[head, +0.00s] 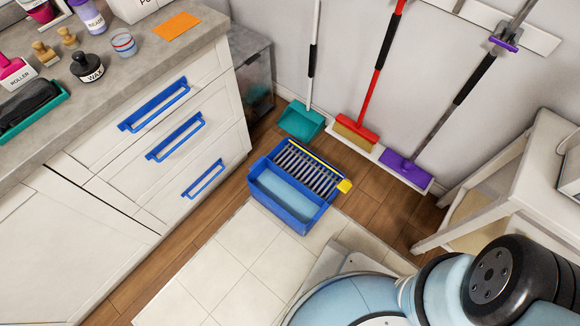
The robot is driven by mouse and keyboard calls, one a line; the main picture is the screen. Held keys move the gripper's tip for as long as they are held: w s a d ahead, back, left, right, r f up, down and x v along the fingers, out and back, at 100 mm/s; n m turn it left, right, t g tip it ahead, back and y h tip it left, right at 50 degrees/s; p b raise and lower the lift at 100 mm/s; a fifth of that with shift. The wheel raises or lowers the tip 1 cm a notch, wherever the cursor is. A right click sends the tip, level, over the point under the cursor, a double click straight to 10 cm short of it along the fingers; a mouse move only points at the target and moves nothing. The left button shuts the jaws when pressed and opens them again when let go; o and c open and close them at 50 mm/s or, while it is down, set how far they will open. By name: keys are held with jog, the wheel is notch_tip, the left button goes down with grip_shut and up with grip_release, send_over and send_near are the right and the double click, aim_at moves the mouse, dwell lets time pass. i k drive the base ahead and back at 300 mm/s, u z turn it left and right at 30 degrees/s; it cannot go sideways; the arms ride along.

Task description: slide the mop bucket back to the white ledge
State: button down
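The mop bucket (283,207) is a blue rectangular tub with light blue inside, a dark ribbed wringer at its far end and a yellow bar along the wringer's edge. It stands upright on the floor where the pale tiles meet the brown wood. The white ledge (433,187) is a low strip along the foot of the back wall. Wood floor shows between the bucket and the ledge, so they are apart. My gripper is out of view; only part of my arm shows at the lower right.
A teal dustpan (302,121), a red broom (357,135) and a purple mop (405,168) stand by the wall at the ledge. Drawers with blue handles (203,178) are left of the bucket. A white stool (500,190) is at right. Tiles (240,280) in front are clear.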

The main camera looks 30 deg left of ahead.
aim_at(296, 188)
jog(key=z, duration=0.25)
jog(key=i, duration=0.1)
jog(key=u, duration=1.7)
jog(key=k, duration=0.5)
jog(key=z, duration=5.55)
jog(key=k, duration=0.5)
jog(key=u, duration=5.6)
